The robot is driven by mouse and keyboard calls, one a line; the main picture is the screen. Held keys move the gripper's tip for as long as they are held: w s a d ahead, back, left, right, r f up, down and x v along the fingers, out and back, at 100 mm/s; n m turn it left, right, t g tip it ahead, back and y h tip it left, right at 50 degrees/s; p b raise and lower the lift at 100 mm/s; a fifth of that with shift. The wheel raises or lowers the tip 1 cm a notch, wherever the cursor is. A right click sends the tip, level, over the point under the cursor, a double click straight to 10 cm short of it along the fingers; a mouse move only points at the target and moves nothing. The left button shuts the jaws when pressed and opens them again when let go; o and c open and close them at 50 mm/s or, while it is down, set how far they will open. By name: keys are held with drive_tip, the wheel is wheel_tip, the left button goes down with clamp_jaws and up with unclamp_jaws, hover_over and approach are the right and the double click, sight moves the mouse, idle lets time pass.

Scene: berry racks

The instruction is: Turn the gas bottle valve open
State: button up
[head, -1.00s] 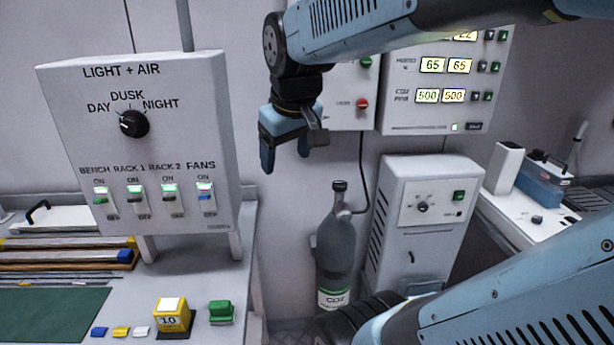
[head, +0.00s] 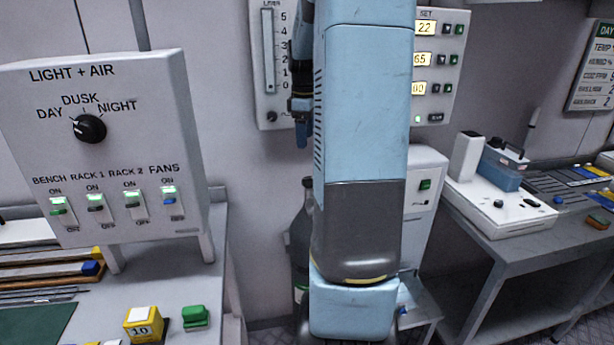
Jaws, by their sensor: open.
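The gas bottle (head: 301,235) is a dark grey upright cylinder on the floor against the back wall. Its right side and its lower part are mostly hidden behind my arm, and its valve at the neck is hard to make out. My gripper (head: 301,138) is open and points down, above the bottle's top and in front of the flow gauge. It is partly covered by my arm, and I see no contact with the bottle. Which of the two is nearer to me cannot be told for sure.
The light and air panel (head: 105,155) stands at left on a bench (head: 165,290). A white cabinet (head: 425,215) is right of the bottle, partly hidden by my arm. A flow gauge (head: 269,60) and a display panel (head: 438,75) hang on the wall. A right-hand bench (head: 500,258) holds equipment.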

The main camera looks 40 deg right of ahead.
drive_tip(key=f, duration=0.5)
drive_tip(key=d+f, duration=0.1)
drive_tip(key=f, duration=0.4)
drive_tip(key=d+f, duration=0.1)
drive_tip(key=f, duration=0.3)
drive_tip(key=shift+w+f, duration=0.15)
drive_tip(key=shift+f, duration=0.25)
drive_tip(key=shift+c, duration=0.3)
drive_tip(key=c, duration=0.9)
drive_tip(key=shift+d, duration=0.25)
drive_tip(key=shift+c, duration=0.3)
drive_tip(key=shift+a, duration=0.2)
